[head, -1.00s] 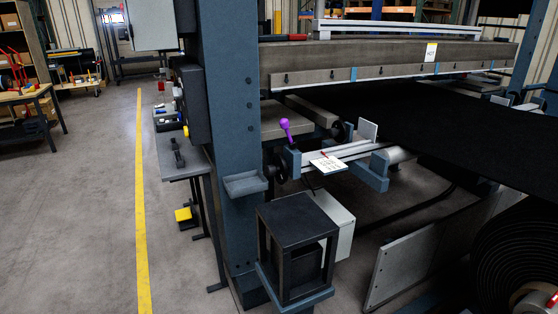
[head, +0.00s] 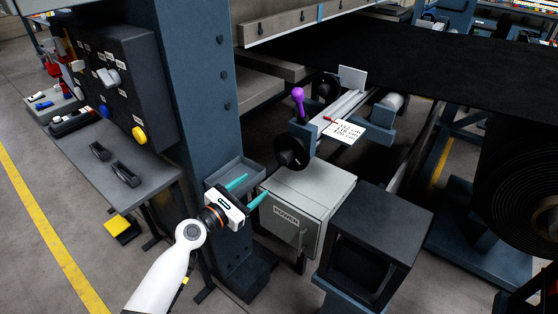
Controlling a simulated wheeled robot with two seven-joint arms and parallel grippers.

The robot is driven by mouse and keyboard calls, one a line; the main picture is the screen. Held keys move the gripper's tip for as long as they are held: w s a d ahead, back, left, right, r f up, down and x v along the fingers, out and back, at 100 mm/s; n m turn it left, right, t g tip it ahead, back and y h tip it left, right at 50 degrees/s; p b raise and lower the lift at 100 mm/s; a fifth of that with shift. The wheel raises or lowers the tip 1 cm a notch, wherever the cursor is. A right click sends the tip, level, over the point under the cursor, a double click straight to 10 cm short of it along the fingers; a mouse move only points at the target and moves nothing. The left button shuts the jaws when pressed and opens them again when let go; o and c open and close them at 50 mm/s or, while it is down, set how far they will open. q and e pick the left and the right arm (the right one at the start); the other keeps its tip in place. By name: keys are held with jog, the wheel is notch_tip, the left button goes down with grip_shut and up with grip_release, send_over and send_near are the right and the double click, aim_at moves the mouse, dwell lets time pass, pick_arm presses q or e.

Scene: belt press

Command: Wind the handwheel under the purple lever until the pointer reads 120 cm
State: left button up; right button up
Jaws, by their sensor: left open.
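The purple lever (head: 298,98) stands upright on a blue bracket beside the belt press. The black handwheel (head: 291,152) is just below it, facing me. A white scale card (head: 345,131) with printed cm lines and a red pointer (head: 330,119) lies right of the lever; the reading is too small to tell. My left gripper (head: 251,191) is open and empty, with teal fingers pointing up and right. It is below and left of the handwheel, apart from it, in front of the small blue tray. My right gripper is not in view.
A grey power box (head: 308,198) stands under the handwheel, with a black box frame (head: 375,240) to its right. The blue post (head: 200,100) and its tray (head: 238,176) are close to my left gripper. A control panel (head: 120,85) is at left.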

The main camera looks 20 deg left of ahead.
aim_at(280, 161)
pick_arm(q)
jog(key=x, duration=0.3)
jog(key=r+x, duration=0.1)
jog(key=x, duration=0.3)
jog(key=r+x, duration=0.1)
jog(key=x, duration=0.3)
jog(key=shift+w+d+r, duration=0.1)
jog(key=shift+d, duration=0.05)
jog(key=shift+w+d+b, duration=0.2)
jog(key=shift+w+b, duration=0.1)
jog(key=shift+w, duration=0.05)
jog(key=c, duration=1)
